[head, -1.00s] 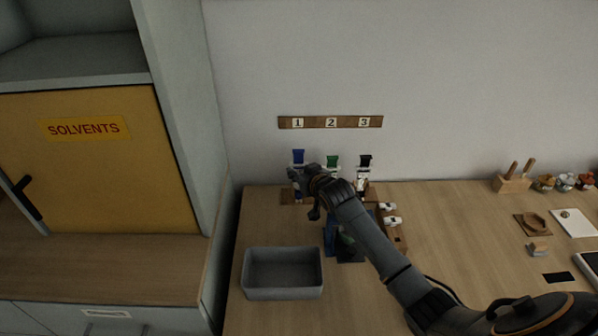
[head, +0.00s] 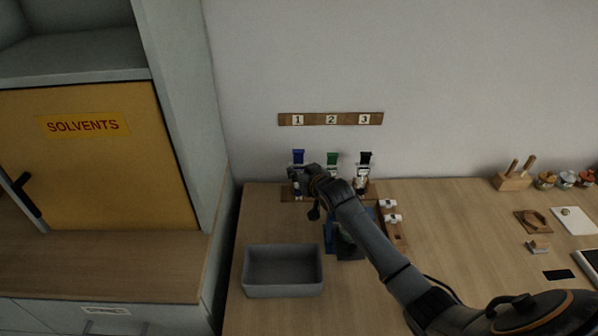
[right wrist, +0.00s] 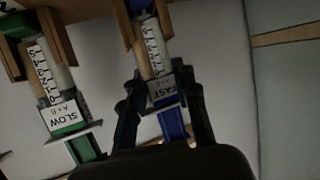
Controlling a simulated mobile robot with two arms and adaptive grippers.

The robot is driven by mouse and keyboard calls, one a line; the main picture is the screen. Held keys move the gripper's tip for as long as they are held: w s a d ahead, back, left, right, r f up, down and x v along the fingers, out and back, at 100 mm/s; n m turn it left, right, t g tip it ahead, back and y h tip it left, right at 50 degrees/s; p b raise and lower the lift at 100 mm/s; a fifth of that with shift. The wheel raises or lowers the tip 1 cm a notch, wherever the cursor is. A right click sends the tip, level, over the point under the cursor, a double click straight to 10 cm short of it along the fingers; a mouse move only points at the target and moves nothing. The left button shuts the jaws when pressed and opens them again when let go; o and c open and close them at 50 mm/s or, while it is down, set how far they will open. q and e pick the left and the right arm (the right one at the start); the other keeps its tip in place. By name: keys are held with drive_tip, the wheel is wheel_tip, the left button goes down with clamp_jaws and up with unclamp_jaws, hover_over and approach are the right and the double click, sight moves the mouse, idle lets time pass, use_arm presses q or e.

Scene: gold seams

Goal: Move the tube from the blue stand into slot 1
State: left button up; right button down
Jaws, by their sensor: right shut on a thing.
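The tube with a blue plunger (head: 298,157) stands upright below the number 1 on the wall sign (head: 330,119). In the right wrist view the tube (right wrist: 154,50) has a white scale and a label reading FAST A+B. Its far end lies between the wooden sides of a rack slot (right wrist: 129,28). My right gripper (head: 296,183) is at slot 1; in the right wrist view its fingers (right wrist: 162,98) are shut on the tube around the label. The blue stand (head: 329,238) is mostly hidden behind my right arm. My left gripper is not in view.
A green tube (head: 333,159), labelled SLOW, and a black-topped tube (head: 365,159) stand in slots 2 and 3, close beside. A grey bin (head: 283,291) sits in front. A wooden block with white pieces (head: 393,219) is right of my arm. A cabinet (head: 100,160) stands left.

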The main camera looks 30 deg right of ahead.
drive_tip(key=shift+f, duration=0.2)
idle(0.5)
drive_tip(key=c, duration=0.9)
unclamp_jaws()
drive_tip(key=shift+c, duration=0.2)
drive_tip(key=shift+f, duration=0.2)
drive_tip(key=shift+o, duration=0.7)
